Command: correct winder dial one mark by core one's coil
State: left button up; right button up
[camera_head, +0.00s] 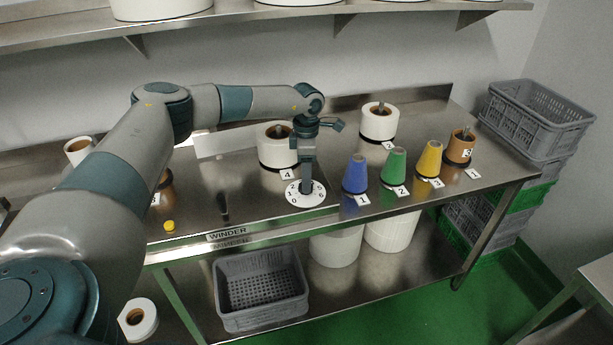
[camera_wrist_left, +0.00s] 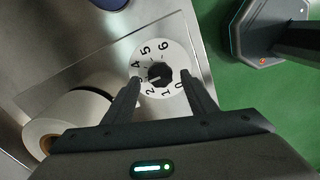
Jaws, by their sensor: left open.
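The winder dial (camera_head: 292,195) is a white numbered disc at the table's front edge, beside the WINDER label (camera_head: 227,234). The left wrist view shows its face (camera_wrist_left: 172,48) with digits around a dark knob (camera_wrist_left: 160,74); a light pointer line on the knob seems to point to the lower left, but I cannot tell the exact mark. My left gripper (camera_head: 306,186) points down over the dial. Its fingers (camera_wrist_left: 160,82) are open, one on each side of the knob; contact is unclear. I cannot tell which coil belongs to core one. My right gripper is not in view.
Blue (camera_head: 355,174), green (camera_head: 394,167) and yellow (camera_head: 429,159) cones stand right of the dial with number cards. White rolls (camera_head: 275,147) (camera_head: 378,122) and an orange-brown coil (camera_head: 458,148) stand behind and right. A yellow piece (camera_head: 169,225) lies left. Grey crates (camera_head: 535,120) stand at the right.

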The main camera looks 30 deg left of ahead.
pick_arm(q)
jog(key=shift+f+p, duration=0.3)
jog(key=shift+f, duration=0.95)
jog(key=c, duration=1.1)
jog(key=shift+o, duration=0.2)
jog(key=shift+n, duration=0.3)
jog(key=n+b, duration=0.2)
jog(key=n, duration=0.1)
jog(key=shift+w, duration=0.1)
jog(key=shift+n+b, duration=0.55)
jog(key=shift+n, duration=1.55)
jog(key=shift+r, duration=0.1)
